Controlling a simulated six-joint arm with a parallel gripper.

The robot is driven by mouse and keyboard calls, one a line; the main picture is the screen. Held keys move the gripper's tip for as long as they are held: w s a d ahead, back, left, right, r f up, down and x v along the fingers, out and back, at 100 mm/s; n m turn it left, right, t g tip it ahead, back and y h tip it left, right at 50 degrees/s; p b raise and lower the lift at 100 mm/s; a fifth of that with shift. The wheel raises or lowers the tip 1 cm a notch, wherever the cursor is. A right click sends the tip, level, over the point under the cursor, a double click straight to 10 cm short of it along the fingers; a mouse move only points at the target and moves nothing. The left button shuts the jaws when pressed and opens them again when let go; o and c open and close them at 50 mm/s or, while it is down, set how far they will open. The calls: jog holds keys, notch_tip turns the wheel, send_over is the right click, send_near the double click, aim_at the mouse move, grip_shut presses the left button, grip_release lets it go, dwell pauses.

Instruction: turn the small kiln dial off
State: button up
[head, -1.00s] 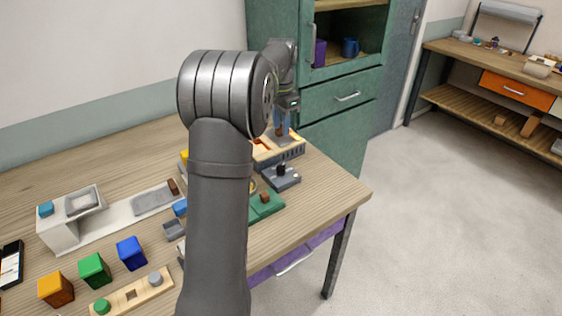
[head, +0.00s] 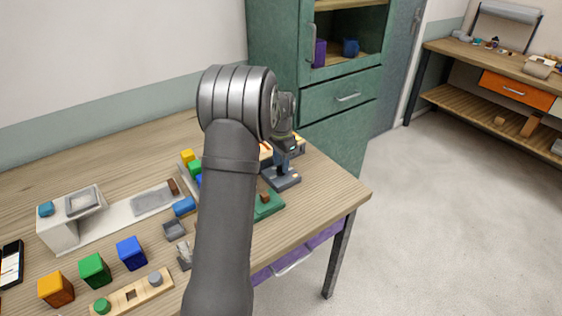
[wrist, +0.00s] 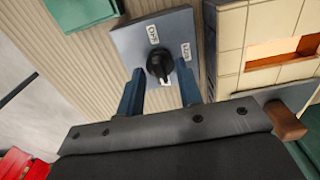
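The small kiln dial (wrist: 160,62) is a black knob on a grey-blue box (wrist: 126,40). An OFF label is above the knob in the wrist view, and another label is to its right; I cannot read the knob's exact setting. The box also shows in the head view (head: 288,182) near the table's right end. My gripper (wrist: 160,70) is open, with one blue-grey finger on each side of the knob. I cannot tell whether either finger touches it. In the head view, my gripper (head: 284,163) is just above the box.
The small tiled kiln (wrist: 286,40) stands close beside the dial box, with a brown handle (wrist: 285,120) near my gripper. A green plate (head: 268,207) is on the box's other side. Coloured blocks and other items lie farther left. The table edge is close.

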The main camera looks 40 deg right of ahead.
grip_shut()
